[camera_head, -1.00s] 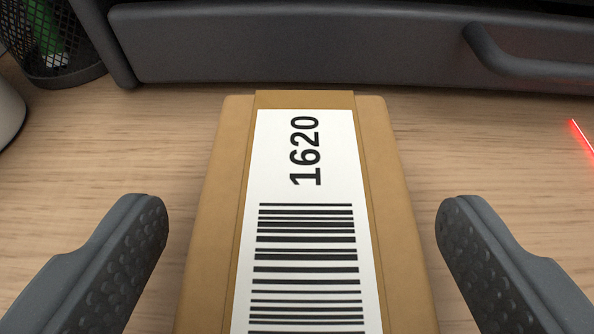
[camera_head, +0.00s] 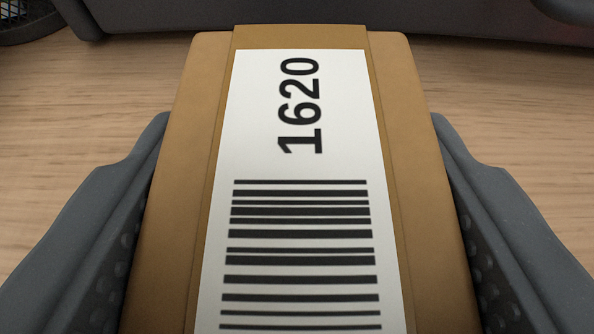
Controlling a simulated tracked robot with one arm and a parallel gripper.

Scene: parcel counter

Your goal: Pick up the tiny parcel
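The tiny parcel (camera_head: 178,190) is a brown cardboard box with a darker tape band. A white label on its top carries "1620" and a barcode. It fills the middle of the view and runs out of the bottom edge. My gripper (camera_head: 301,118) straddles it, one grey finger along each long side. Both fingers lie close against the sides with no table showing between, and it appears shut on the parcel. The parcel's underside is hidden.
The parcel is over a light wood counter (camera_head: 70,130). A dark grey panel (camera_head: 320,15) stands just beyond its far end. Part of a black mesh cup (camera_head: 30,20) shows at the upper left. The counter beside the fingers is clear.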

